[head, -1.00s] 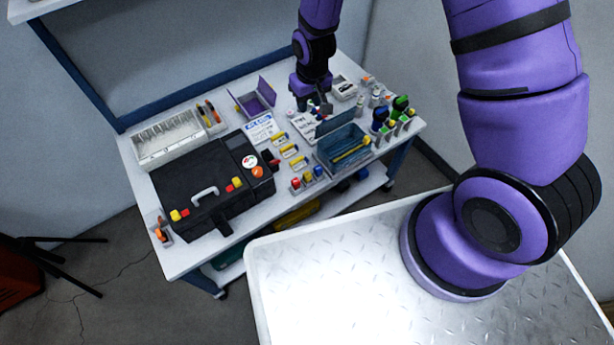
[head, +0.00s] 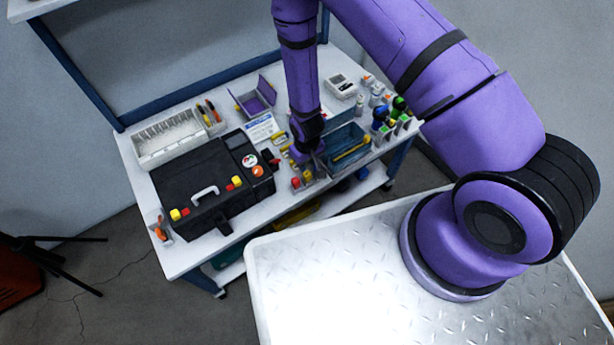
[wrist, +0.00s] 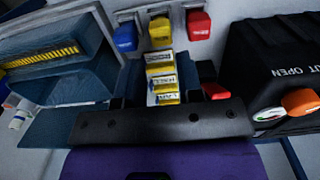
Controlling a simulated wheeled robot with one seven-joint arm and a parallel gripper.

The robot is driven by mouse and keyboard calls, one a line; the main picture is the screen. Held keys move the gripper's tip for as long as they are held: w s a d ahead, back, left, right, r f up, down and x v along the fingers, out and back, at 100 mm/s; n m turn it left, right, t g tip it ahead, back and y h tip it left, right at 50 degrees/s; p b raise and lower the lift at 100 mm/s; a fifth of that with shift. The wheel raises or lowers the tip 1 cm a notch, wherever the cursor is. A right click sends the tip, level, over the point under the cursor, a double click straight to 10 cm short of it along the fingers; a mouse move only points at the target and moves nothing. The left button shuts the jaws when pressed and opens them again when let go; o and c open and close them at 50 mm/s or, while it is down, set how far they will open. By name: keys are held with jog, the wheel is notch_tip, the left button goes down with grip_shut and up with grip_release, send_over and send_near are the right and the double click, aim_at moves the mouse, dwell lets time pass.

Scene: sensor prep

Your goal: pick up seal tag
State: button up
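Several small yellow labelled pieces (wrist: 162,78) lie in a row in the wrist view. I cannot tell for sure which piece is the seal tag. My gripper (wrist: 156,92) is above this row, its dark fingers apart on either side of the yellow pieces with no visible contact. In the head view my gripper (head: 316,157) is low over the table between the black case and the blue-teal box, and it hides part of the row. One yellow piece (head: 280,137) still shows behind it.
The black case (head: 205,185) stands left of my gripper, and the blue-teal box (head: 346,137) is close on the right. Blue (wrist: 125,37), yellow (wrist: 160,27) and red (wrist: 199,24) blocks stand at the row's end. A red piece (wrist: 216,91) lies beside the case.

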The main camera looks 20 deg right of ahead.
aim_at(307, 174)
jog(key=shift+s+f, duration=0.15)
jog(key=shift+f, duration=3.1)
jog(key=c, duration=0.5)
